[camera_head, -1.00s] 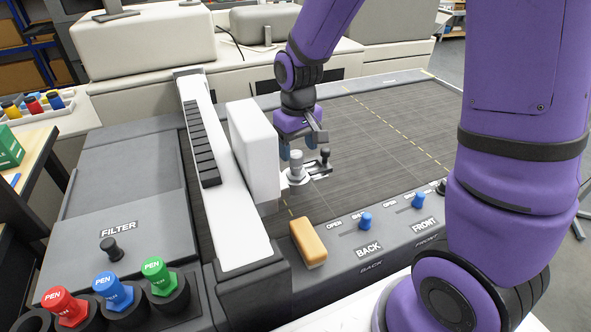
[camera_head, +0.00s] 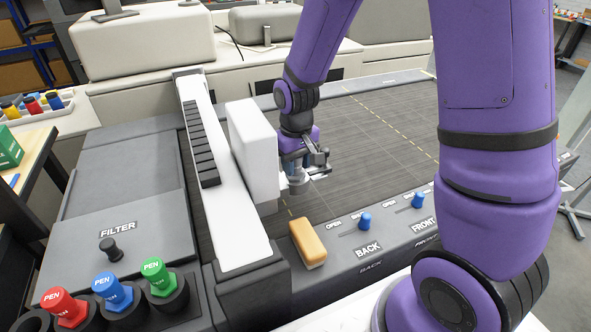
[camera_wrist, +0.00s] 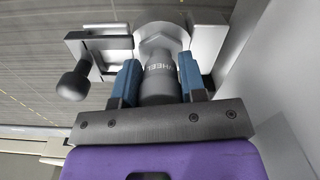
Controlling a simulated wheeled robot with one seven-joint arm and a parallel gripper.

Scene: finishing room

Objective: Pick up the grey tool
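The grey tool (camera_wrist: 158,84) is a round grey handle marked "WHEEL" in the wrist view. It stands in a pale metal carriage (camera_wrist: 205,48) with a small dark lever knob (camera_wrist: 74,84) beside it. My gripper (camera_wrist: 160,78) has its two blue fingers on either side of the handle, with no clear gap on either side, so it looks shut on it. In the head view, my gripper (camera_head: 297,170) is over the tool (camera_head: 298,186), hiding its upper part. The tool appears still seated in the carriage.
A white block (camera_head: 250,150) stands close left of my gripper. An orange block (camera_head: 307,242) lies in front, near the blue BACK (camera_head: 365,221) and FRONT (camera_head: 417,201) knobs. Red, blue and green pens (camera_head: 113,290) stand at front left. The dark bed (camera_head: 385,130) is clear to the right.

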